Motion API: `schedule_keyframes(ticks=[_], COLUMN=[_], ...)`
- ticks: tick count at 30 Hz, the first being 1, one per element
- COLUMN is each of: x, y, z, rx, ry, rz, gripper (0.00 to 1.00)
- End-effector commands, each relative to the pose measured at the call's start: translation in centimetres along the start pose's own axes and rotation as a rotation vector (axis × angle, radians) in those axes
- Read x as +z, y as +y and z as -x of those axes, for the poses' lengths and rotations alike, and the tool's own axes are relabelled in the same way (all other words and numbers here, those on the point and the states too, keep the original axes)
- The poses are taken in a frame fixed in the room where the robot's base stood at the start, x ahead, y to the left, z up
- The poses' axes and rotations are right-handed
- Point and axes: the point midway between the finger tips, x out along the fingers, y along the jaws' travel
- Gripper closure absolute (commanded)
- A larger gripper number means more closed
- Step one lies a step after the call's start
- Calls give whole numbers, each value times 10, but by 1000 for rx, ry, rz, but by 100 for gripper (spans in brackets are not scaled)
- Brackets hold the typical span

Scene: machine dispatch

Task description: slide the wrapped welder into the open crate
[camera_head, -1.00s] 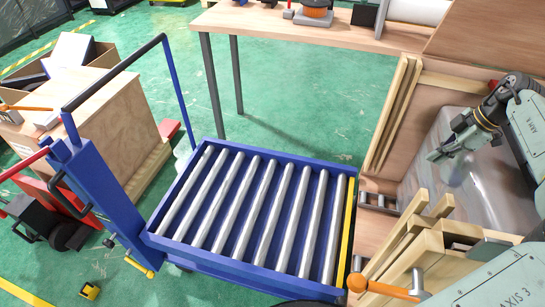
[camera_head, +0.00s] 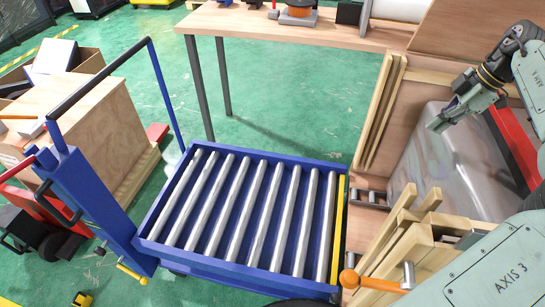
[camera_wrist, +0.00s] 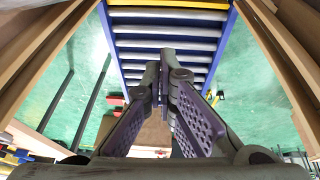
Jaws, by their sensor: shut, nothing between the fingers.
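The wrapped welder (camera_head: 440,165) is a bulky grey shape under shiny clear film, at the right of the head view. It stands beside plywood and timber framing of the crate (camera_head: 376,115); my arm hides part of it, and I cannot tell how far it is inside. My gripper (camera_head: 438,122) is over the welder's upper part, and I cannot tell whether it touches. In the wrist view the gripper (camera_wrist: 163,85) has its purple padded fingers together with nothing between them, pointing towards the roller cart (camera_wrist: 170,45).
The blue roller cart (camera_head: 245,265) has bare rollers and a yellow edge facing the crate. Short rollers (camera_head: 368,198) lie at the crate's near edge. Timber slats (camera_head: 405,240) and an orange-ended handle (camera_head: 350,280) are in front.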

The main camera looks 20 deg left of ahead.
Motion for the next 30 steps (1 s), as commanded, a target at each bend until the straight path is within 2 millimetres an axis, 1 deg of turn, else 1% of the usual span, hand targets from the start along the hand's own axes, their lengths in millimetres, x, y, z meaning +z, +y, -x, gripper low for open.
schedule_keyframes(ticks=[1,18,23,30], x=[-2,-21,-23,-23], y=[1,5,5,5], z=[5,58,66,67], rx=[2,1,0,0], ry=[-1,0,0,0], rz=[0,1,1,1], gripper=[100,100,100,100])
